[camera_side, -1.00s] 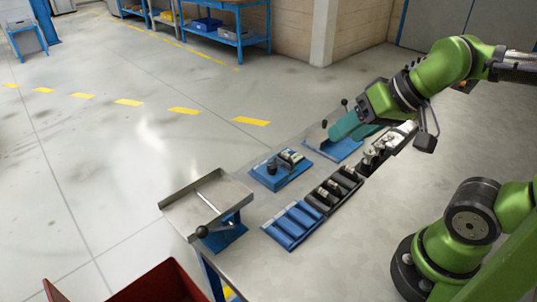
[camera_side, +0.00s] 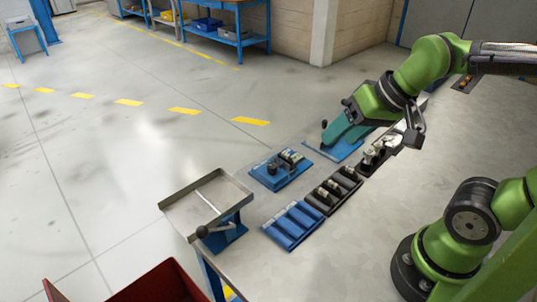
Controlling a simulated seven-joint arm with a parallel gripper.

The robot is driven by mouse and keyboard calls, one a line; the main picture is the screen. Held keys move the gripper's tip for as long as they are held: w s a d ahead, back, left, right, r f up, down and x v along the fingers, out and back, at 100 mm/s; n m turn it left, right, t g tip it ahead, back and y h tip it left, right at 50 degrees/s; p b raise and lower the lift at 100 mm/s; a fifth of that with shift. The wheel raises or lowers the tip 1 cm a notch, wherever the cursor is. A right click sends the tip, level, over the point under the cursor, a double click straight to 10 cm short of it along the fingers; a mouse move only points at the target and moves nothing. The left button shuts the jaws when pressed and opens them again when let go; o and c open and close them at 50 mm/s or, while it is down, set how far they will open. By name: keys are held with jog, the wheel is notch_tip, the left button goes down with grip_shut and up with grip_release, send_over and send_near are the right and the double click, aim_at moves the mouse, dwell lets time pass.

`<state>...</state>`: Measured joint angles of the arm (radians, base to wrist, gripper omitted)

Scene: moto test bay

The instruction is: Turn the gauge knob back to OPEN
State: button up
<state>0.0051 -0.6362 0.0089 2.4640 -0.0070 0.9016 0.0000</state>
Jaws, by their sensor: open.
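My gripper (camera_side: 345,133) has teal fingers and is low over the far blue fixture plate (camera_side: 350,149). Its fingers hide much of that plate. A small black knob (camera_side: 324,124) stands at the plate's left, close to the fingertips; I cannot tell whether they touch. The nearer blue fixture (camera_side: 265,180) carries a black round knob (camera_side: 271,169) and a pale cylindrical part (camera_side: 292,156). My gripper is apart from it, up and to the right. No OPEN marking is readable, and I cannot tell which knob is the gauge knob.
A black slotted rack (camera_side: 318,204) with several cylindrical parts and a blue slotted rack (camera_side: 287,236) line the bench (camera_side: 270,265). A metal tray (camera_side: 180,207) and a ball-ended lever (camera_side: 202,231) are at the left end. A red bin (camera_side: 160,283) is below.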

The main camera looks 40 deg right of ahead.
jog(key=w+n+g, duration=0.3)
jog(key=w, duration=0.5)
jog(key=n+g+h, duration=0.2)
jog(key=n+g, duration=0.1)
jog(key=n, duration=0.9)
send_over(272, 165)
notch_tip(272, 165, down, 2)
jog(key=f, duration=0.1)
notch_tip(272, 165, down, 16)
jog(key=shift+a, duration=0.1)
jog(key=shift+m, duration=0.3)
jog(key=c, duration=1.1)
